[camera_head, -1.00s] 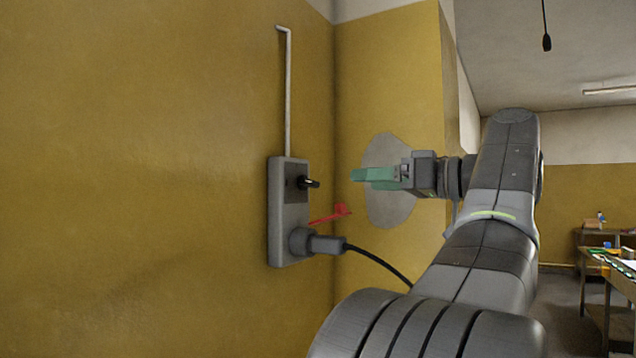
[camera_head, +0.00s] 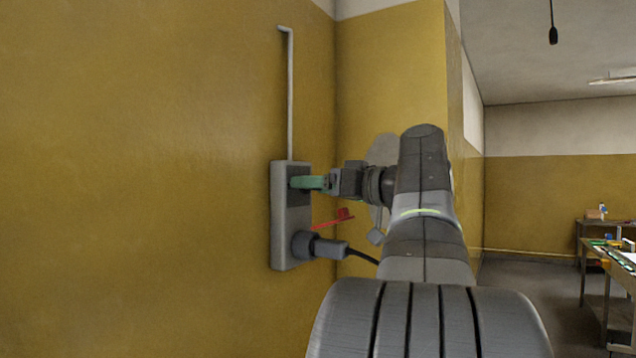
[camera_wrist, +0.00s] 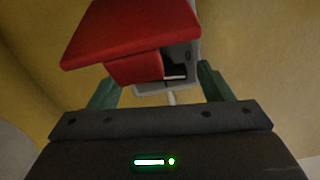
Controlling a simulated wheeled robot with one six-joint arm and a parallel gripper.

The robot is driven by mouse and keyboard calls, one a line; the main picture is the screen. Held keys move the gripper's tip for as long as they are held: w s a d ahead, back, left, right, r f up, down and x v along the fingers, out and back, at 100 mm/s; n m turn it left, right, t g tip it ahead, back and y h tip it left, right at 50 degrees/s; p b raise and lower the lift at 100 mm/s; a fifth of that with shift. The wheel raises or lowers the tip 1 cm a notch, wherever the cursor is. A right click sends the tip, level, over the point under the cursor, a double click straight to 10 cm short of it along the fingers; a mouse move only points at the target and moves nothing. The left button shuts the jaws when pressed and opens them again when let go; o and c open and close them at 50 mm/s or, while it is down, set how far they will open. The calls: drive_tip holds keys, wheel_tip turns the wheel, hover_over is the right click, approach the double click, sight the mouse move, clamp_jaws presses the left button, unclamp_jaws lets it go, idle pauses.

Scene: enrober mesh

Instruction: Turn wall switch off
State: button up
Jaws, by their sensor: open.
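The wall switch is a tall grey box (camera_head: 281,222) on the yellow wall, with a dark switch plate (camera_head: 296,198) in its upper part. My gripper (camera_head: 304,183) has its green fingers at that plate, and they hide the black knob in the head view. In the wrist view the fingers stand apart, one on each side, with part of the grey box (camera_wrist: 183,57) between and beyond them. A dark and white detail shows there, but I cannot tell whether it is the knob. I cannot tell whether the fingers touch the knob.
A red tag or lever (camera_head: 340,215) sticks out just below my gripper and covers much of the wrist view (camera_wrist: 130,30). A grey plug (camera_head: 326,248) with a black cable sits in the box's lower part. A conduit (camera_head: 290,95) runs up the wall. Benches stand far right.

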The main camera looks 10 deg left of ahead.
drive_tip(key=c, duration=1)
drive_tip(key=shift+a+f+n+b, duration=0.1)
drive_tip(key=shift+f+n+b, duration=0.3)
drive_tip(key=shift+b, duration=0.75)
drive_tip(key=shift+r+n+b, duration=0.35)
drive_tip(key=shift+n+b, duration=0.25)
drive_tip(key=shift+b, duration=0.15)
drive_tip(key=o, duration=1)
drive_tip(key=b+v, duration=0.2)
drive_tip(key=v, duration=1.2)
drive_tip(key=shift+b, duration=0.4)
